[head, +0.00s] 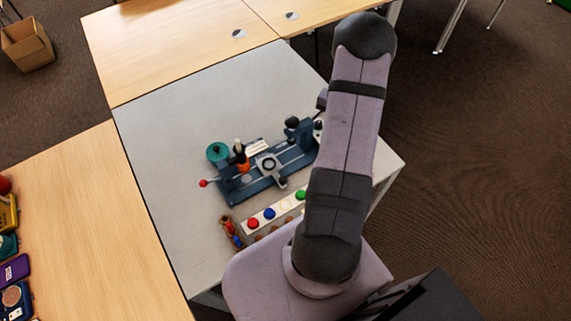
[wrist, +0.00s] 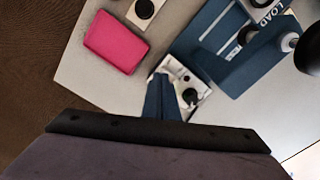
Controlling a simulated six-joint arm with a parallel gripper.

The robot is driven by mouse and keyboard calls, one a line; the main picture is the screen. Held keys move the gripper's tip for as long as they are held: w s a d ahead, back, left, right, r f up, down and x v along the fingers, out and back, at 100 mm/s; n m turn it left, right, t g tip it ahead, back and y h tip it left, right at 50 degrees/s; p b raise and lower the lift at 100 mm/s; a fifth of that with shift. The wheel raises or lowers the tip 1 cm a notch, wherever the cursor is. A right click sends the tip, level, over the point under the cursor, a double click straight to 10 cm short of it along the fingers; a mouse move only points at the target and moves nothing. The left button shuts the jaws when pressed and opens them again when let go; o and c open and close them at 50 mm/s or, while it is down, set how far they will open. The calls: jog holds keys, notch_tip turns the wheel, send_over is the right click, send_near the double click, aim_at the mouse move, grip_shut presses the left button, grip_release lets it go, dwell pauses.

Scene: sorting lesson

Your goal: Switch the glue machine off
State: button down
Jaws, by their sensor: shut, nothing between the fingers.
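The glue machine (head: 262,190) is a blue bench device on the grey table, with a red-tipped lever, a teal disc and a clamp-like middle. In the wrist view its blue bed (wrist: 205,35) lies at the upper right, with a label reading LOAD. A pale metal plate (wrist: 203,87) with a dark round knob or switch (wrist: 189,97) sits at the near end of the bed. In the head view my arm hides the gripper and the machine's right end.
A pink box (wrist: 116,41) lies left of my fingers. A pale strip with coloured buttons (head: 268,214) runs along the machine's front. A teal disc (head: 217,151) stands at its left. The grey table (head: 165,130) is clear at the left and back.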

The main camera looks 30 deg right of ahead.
jog(key=shift+f+b, duration=0.55)
jog(key=shift+f, duration=0.25)
jog(key=shift+r, duration=0.1)
notch_tip(320, 180, up, 8)
jog(key=p, duration=0.6)
dwell(0.6)
dwell(0.4)
